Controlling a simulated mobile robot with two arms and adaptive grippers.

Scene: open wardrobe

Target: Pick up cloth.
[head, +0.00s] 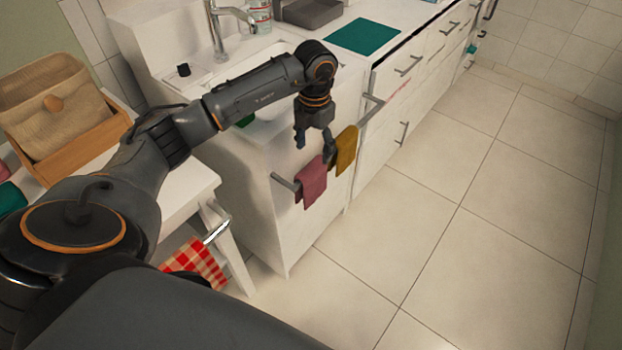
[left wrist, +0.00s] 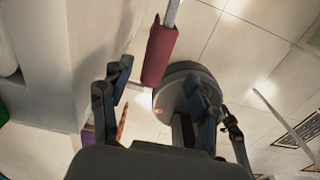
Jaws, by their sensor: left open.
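A maroon cloth (head: 312,183) hangs over a metal rail on the front of the white sink cabinet. A mustard-yellow cloth (head: 346,150) hangs on the same rail to its right. A red checkered cloth (head: 196,262) hangs on the side rail of the white table. My left gripper (head: 314,146) is open and empty, just above the rail near the two hanging cloths. In the left wrist view, the maroon cloth (left wrist: 159,52) lies ahead of the spread fingers (left wrist: 158,76), apart from them. My right gripper is not in view.
The sink (head: 235,75) with its faucet (head: 217,25) is behind my left arm. A wooden box (head: 85,155) holding a wicker basket stands on the table at left. A green mat (head: 363,37) lies on the counter. Cabinet handles (head: 409,66) stick out. The tiled floor at right is clear.

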